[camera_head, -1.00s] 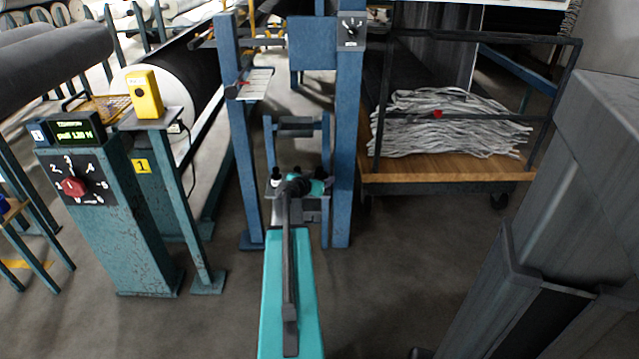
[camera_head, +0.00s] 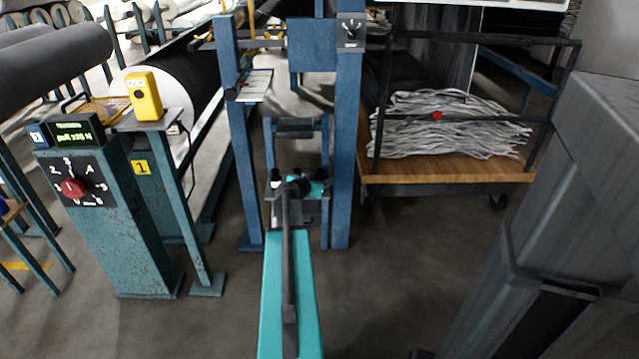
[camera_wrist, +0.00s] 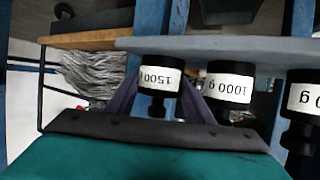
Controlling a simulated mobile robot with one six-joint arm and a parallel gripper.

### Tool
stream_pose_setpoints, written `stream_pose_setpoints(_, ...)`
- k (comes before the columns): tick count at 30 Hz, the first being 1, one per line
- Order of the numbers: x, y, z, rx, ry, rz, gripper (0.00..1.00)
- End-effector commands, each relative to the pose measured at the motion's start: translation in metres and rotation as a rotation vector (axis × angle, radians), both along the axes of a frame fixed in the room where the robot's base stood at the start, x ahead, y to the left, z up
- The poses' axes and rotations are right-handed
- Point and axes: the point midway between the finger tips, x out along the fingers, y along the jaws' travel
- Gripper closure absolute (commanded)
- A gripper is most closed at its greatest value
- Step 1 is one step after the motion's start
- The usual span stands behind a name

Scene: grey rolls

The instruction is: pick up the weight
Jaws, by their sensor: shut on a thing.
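Another weight with a partly cut-off label (camera_wrist: 302,97) is at the right edge. The labels appear upside down. The weights are at the grey shelf edge (camera_wrist: 215,47). In the head view my gripper (camera_head: 299,186) is at the small stand, and my arm hides much of the weights.
Blue posts (camera_head: 343,150) rise on both sides of the stand. A wooden-decked cart (camera_head: 445,172) with grey strands stands to the right. A teal dial console (camera_head: 110,220) and a yellow box (camera_head: 145,95) are on the left. Large rolls lie behind. Grey floor is open between them.

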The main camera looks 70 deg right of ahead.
Motion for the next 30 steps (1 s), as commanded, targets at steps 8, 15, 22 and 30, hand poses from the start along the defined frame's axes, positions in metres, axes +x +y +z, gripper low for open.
stream_pose_setpoints(8,0.001,0.000,0.018,-0.005,0.001,0.002,1.00)
stream_pose_setpoints(15,-0.002,0.004,0.039,-0.004,0.000,0.003,1.00)
stream_pose_setpoints(22,-0.013,0.024,0.041,-0.004,0.001,0.004,1.00)
stream_pose_setpoints(30,-0.028,0.047,0.043,-0.004,0.001,0.003,1.00)
